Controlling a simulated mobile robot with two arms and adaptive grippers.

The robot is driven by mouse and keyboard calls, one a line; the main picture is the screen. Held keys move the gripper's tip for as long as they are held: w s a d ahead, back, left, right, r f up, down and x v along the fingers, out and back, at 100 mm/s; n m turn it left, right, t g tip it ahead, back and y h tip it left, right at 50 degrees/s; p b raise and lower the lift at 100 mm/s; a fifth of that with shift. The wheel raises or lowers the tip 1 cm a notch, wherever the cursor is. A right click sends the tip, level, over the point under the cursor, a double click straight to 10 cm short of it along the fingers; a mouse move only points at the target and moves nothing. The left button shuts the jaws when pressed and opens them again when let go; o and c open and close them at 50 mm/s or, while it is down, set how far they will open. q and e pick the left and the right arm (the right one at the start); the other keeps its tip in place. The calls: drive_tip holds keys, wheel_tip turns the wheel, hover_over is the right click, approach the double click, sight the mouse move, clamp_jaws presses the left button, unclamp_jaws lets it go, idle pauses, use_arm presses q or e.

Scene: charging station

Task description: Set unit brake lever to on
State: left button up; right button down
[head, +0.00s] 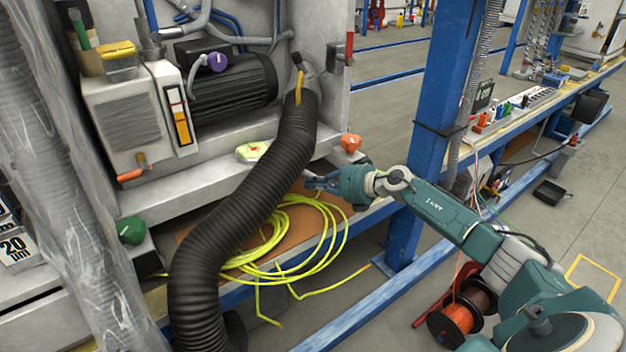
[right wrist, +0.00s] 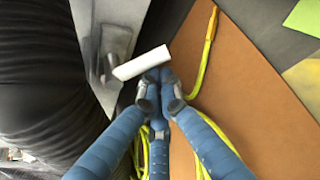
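My right gripper (head: 318,183) reaches in from the right in the head view, low beside the machine and above the coiled yellow cable. In the right wrist view its fingers (right wrist: 159,76) are drawn together at the tips. A short white bar (right wrist: 142,63), possibly the brake lever, is right at the fingertips, in front of a grey metal fitting (right wrist: 116,42). I cannot tell whether the fingers touch it. I cannot identify the unit brake lever for certain in the head view. My left gripper is not in view.
A thick black ribbed hose (head: 262,185) runs down left of my right gripper. Yellow cable (head: 335,228) lies coiled on a brown board. An orange-red knob (head: 350,142) is just above the gripper. A blue post (head: 437,100) stands close to my right arm.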

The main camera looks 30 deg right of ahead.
drive_tip(key=shift+r+p, duration=0.3)
drive_tip(key=shift+p, duration=0.3)
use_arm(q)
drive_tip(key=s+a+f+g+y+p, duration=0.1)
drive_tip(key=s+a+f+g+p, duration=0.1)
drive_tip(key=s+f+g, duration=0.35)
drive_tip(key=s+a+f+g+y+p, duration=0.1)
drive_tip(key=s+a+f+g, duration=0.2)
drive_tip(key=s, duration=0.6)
use_arm(e)
drive_tip(key=shift+d+r+n+h, duration=0.15)
drive_tip(key=shift+d+n+h, duration=0.2)
drive_tip(key=shift+n+h, duration=0.3)
drive_tip(key=n+h+p, duration=0.1)
drive_tip(key=p, duration=0.2)
drive_tip(key=shift+w+d+r+p, duration=0.1)
drive_tip(key=shift+d+r+p, duration=0.25)
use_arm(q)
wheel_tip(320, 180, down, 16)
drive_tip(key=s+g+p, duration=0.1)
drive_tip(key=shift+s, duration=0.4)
use_arm(e)
drive_tip(key=shift+d+r, duration=0.4)
drive_tip(key=shift+r, duration=0.3)
drive_tip(key=v, duration=1.2)
